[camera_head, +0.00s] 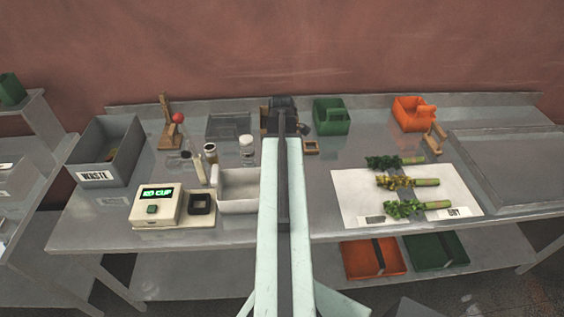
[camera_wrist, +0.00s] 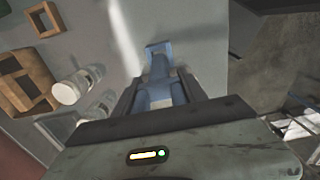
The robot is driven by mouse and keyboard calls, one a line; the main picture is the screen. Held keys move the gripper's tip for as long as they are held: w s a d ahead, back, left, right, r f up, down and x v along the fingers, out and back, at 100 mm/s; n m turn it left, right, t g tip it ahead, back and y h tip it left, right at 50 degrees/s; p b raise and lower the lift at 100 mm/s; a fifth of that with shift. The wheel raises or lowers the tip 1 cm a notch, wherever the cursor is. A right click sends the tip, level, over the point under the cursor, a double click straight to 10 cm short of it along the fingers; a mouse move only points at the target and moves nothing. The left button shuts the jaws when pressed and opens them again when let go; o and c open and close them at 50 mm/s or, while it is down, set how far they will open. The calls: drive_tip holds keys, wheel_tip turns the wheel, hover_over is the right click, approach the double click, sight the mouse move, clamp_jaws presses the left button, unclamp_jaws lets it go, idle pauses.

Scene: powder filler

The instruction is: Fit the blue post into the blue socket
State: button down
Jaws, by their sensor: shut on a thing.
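My gripper (camera_wrist: 160,88) is shut on the blue post (camera_wrist: 161,94), which lies between its two dark fingers in the wrist view. A squarish pale blue rim (camera_wrist: 158,47) shows at the far end of the post. I cannot tell whether this is the blue socket or part of the post, nor whether the two touch. In the head view the dark end of my arm (camera_head: 283,112) is over the back middle of the bench, and it hides the post and anything blue beneath.
A small wooden square frame (camera_head: 310,147) and a green bin (camera_head: 331,116) stand right of my arm. A white-capped jar (camera_head: 246,150) and white tray (camera_head: 238,190) stand to its left. Leafy bundles lie on a white mat (camera_head: 352,198) at right. A grey waste bin (camera_head: 103,151) stands far left.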

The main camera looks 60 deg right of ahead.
drive_tip(key=shift+f+b, duration=2.75)
drive_tip(key=shift+f, duration=0.15)
drive_tip(key=c, duration=0.6)
unclamp_jaws()
drive_tip(key=shift+r, duration=0.1)
wheel_tip(320, 180, up, 8)
drive_tip(key=p, duration=0.8)
drive_tip(key=shift+f, duration=0.2)
